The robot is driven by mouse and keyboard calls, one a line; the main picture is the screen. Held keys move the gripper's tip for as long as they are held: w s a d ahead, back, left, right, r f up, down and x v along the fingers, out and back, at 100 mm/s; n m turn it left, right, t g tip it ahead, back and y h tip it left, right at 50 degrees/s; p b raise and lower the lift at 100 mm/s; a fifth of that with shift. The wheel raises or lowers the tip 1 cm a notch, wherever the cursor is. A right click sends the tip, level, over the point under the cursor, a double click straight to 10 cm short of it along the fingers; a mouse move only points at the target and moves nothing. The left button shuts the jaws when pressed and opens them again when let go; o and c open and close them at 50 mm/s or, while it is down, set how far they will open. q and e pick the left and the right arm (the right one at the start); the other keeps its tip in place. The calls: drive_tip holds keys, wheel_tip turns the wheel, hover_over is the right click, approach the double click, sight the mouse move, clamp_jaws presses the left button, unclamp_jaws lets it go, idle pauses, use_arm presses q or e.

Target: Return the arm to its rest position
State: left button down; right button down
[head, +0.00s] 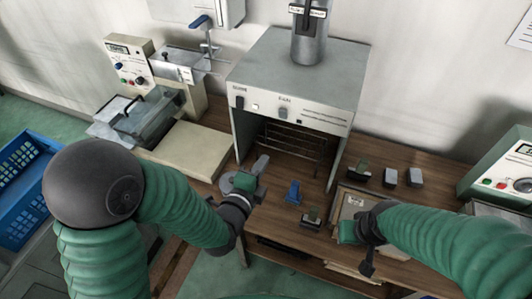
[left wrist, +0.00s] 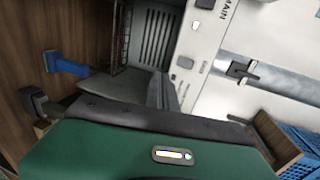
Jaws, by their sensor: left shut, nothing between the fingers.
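My left arm, with green sleeves, comes in from the left in the head view. Its gripper (head: 246,173) is shut and empty, above the wooden bench just in front of the grey cabinet's open bay. In the left wrist view the green gripper body fills the bottom, with grey fingers (left wrist: 158,92) beyond it. My right arm comes in from the right. Its gripper (head: 349,232) is low over a framed tray panel (head: 350,203) at the bench front; its fingers are not clear enough to tell their state.
The grey cabinet (head: 300,68) stands behind the left gripper. A small blue piece (head: 293,192) and a dark block (head: 312,216) sit right of it; several small blocks (head: 390,177) stand farther right. A machine (head: 150,85) and blue crate (head: 22,172) are at left.

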use_arm(q)
drive_tip(key=s+a+f+n+g+y, duration=0.35)
drive_tip(key=a+f+n+g, duration=0.35)
drive_tip(key=n, duration=0.3)
drive_tip(key=s+a+f+n+g+y, duration=0.1)
drive_tip(key=s+a+n+g, duration=0.4)
drive_tip(key=s+a+n, duration=0.4)
drive_tip(key=s+n, duration=0.2)
drive_tip(key=s, duration=0.1)
drive_tip(key=shift+s+a+n, duration=0.3)
drive_tip(key=shift+a, duration=0.05)
use_arm(e)
drive_tip(key=shift+a, duration=0.45)
use_arm(q)
drive_tip(key=shift+d, duration=0.25)
use_arm(e)
drive_tip(key=shift+w+d, duration=0.1)
drive_tip(key=shift+d, duration=0.1)
use_arm(q)
drive_tip(key=shift+a+f, duration=0.1)
drive_tip(key=shift+a, duration=0.05)
use_arm(e)
drive_tip(key=shift+a, duration=0.15)
